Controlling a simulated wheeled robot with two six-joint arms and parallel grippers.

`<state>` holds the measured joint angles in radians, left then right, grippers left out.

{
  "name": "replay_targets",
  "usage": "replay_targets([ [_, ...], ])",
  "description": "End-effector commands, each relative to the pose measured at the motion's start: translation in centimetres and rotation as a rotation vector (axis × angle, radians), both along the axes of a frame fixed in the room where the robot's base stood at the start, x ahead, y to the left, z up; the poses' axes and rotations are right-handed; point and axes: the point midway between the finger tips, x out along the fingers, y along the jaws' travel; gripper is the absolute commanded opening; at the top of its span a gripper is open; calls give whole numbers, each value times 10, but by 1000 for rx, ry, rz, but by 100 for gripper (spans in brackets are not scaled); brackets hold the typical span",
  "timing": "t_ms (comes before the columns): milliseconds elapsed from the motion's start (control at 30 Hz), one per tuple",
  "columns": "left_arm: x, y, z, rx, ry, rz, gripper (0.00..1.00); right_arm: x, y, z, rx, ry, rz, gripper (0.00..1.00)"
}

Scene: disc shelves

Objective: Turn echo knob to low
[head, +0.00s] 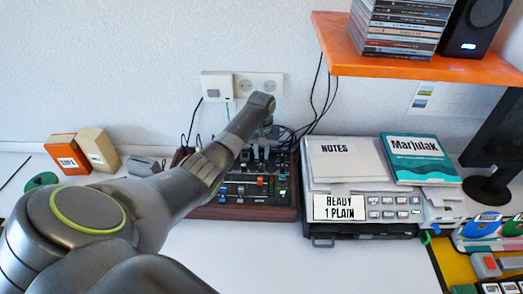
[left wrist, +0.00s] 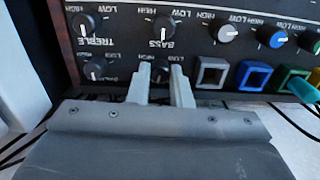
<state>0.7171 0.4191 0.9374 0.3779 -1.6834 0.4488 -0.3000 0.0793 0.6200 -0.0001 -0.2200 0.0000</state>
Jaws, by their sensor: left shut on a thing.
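The black mixer panel (head: 245,212) stands on the white table against the wall, partly hidden by my left arm. In the left wrist view its labels appear upside down. My left gripper (left wrist: 161,88) is shut on a small black knob (left wrist: 160,73) below the knob marked BASS (left wrist: 162,27). One finger is on each side of it. The name of the held knob is hidden or unreadable, and its pointer is not clear. In the head view my left gripper (head: 261,150) is at the far part of the panel. My right gripper is not in view.
Beside the held knob are another black knob (left wrist: 95,68) and a grey-framed button (left wrist: 211,71). A printer-like device (head: 390,210) with notes and a book stands right of the mixer. An orange shelf (head: 420,65) overhangs at upper right. The front table is clear.

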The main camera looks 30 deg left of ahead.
Motion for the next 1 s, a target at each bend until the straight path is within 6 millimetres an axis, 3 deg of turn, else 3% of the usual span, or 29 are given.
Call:
replay_targets([
  [500,0,1,6,0,0,375,0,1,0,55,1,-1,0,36],
  [1000,1,1,2,2,-4,609,0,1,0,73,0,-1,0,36],
])
